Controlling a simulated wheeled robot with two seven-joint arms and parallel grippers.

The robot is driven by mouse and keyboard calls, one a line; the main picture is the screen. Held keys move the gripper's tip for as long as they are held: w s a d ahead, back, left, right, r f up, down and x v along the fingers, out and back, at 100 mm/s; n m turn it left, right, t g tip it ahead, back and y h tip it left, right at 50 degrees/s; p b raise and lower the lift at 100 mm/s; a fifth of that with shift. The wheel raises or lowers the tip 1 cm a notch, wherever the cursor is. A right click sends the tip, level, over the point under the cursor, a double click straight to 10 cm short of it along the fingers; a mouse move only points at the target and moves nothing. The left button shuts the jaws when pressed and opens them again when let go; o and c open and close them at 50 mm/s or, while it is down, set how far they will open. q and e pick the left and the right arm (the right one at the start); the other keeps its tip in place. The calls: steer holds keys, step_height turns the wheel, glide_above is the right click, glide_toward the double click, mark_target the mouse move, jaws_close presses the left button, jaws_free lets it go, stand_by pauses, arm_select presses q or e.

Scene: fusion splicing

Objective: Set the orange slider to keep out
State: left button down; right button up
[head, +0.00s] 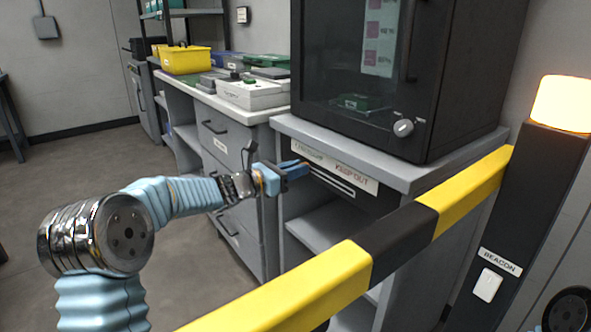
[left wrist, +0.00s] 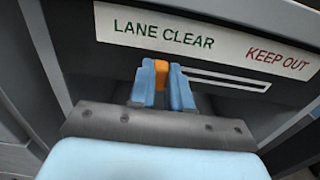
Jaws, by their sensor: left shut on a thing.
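The orange slider (left wrist: 161,74) shows in the left wrist view between the blue fingers of my left gripper (left wrist: 162,80). The gripper is shut on it. The slider sits at the left end of a slot (left wrist: 225,80) under a white label plate (left wrist: 228,40). The plate reads LANE CLEAR in green at left and KEEP OUT in red at right. The slider is under the LANE CLEAR words. In the head view my left gripper (head: 283,177) is at the left end of the plate (head: 345,172), its fingers hiding most of the slider. My right gripper is not in view.
A yellow and black barrier bar (head: 400,240) crosses in front of the cabinet, right of my left arm. It meets a dark post with a lit orange beacon (head: 562,102). A dark glass-fronted box (head: 385,70) stands above the plate. A drawer unit (head: 225,150) is to the left.

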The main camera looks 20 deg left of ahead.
arm_select(q)
steer(key=b, duration=1.1)
glide_toward(351, 189)
steer(key=x, duration=0.6)
steer(key=shift+w+a+f, duration=0.2)
steer(key=shift+a+f, duration=0.05)
steer(key=shift+a, duration=0.1)
steer(key=shift+s+d+r, duration=0.1)
steer(key=shift+s+d, duration=0.1)
steer(key=shift+d, duration=0.15)
steer(key=c, duration=1)
jaws_free()
steer(key=shift+c, duration=0.2)
steer(key=shift+r, duration=0.1)
